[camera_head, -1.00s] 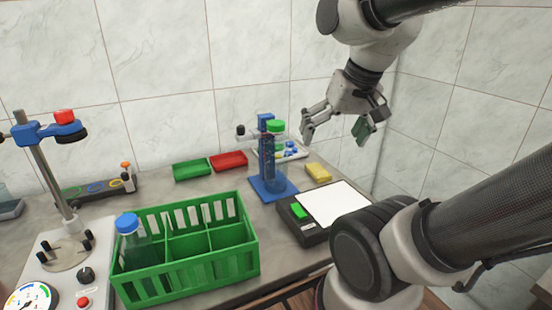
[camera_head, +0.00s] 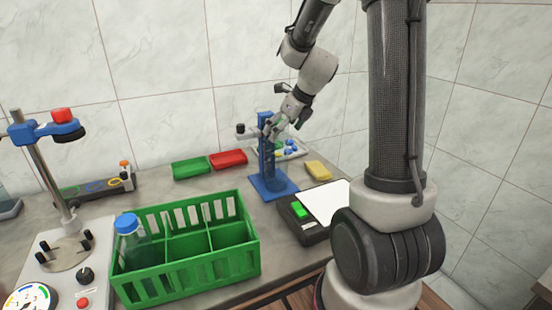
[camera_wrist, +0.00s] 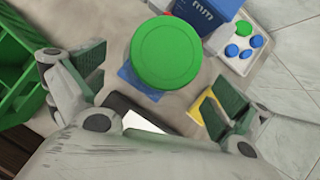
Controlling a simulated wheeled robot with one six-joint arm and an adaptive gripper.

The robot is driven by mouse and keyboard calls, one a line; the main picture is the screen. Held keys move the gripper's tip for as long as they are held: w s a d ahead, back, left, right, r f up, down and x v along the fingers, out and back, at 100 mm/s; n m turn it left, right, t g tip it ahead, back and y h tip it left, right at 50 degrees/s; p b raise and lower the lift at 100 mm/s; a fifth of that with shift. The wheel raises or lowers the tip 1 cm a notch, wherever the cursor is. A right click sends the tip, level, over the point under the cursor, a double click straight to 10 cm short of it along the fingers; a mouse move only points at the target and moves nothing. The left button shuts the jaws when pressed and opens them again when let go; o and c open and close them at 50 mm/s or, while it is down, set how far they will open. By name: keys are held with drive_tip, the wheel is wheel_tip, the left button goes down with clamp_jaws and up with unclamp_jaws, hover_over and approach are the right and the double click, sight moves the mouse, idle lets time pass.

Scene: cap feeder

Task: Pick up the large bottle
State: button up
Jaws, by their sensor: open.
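A clear bottle with a green cap stands upright at the blue stand (camera_head: 283,194); its see-through body (camera_head: 276,172) shows under my gripper. In the wrist view its round green cap (camera_wrist: 166,53) is large and lies between my fingers, seen from above. My gripper (camera_head: 271,128) is open above and around the cap, its two fingers apart on either side. I cannot tell whether the fingers touch it. A second bottle with a blue cap (camera_head: 127,224) stands in the left front compartment of the green crate (camera_head: 207,272).
A scale-like device (camera_head: 303,221) with a white top stands right of the stand. A yellow block (camera_head: 317,170) and a white tray of caps (camera_head: 293,151) lie behind. Green (camera_head: 191,167) and red (camera_head: 228,159) trays sit back left. A clamp stand (camera_head: 47,165) is far left.

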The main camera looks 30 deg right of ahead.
sight(276, 156)
drive_tip(key=x, duration=0.4)
drive_tip(key=shift+w+a+f, duration=0.2)
drive_tip(key=shift+a+f, duration=0.05)
drive_tip(key=shift+f, duration=0.05)
drive_tip(key=shift+c, duration=0.2)
drive_tip(key=c, duration=2)
drive_tip(key=shift+c, duration=0.7)
drive_tip(key=shift+r, duration=0.15)
